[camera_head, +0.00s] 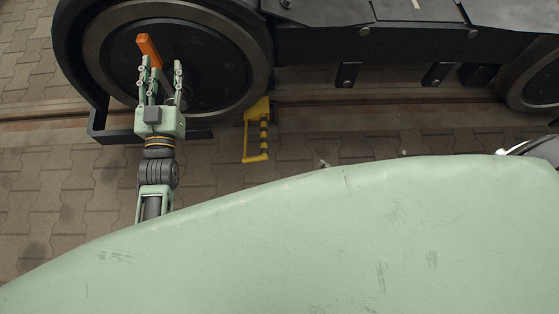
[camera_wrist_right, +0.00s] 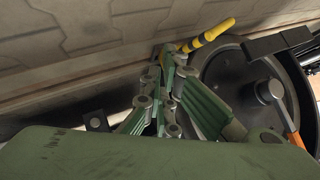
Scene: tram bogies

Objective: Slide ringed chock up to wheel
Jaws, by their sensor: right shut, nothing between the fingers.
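In the head view the right gripper is mostly or wholly hidden behind a green shell. My left gripper (camera_head: 165,72) is open in front of the wheel, left of the chock. An orange bar (camera_head: 148,48) shows beyond its fingers.
The dark bogie frame (camera_head: 330,45) runs along the top right, with brackets hanging below it. A rail (camera_head: 350,108) crosses beneath the bogie. A second wheel (camera_head: 540,80) is at the right edge. Paving (camera_head: 60,190) at the left is free.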

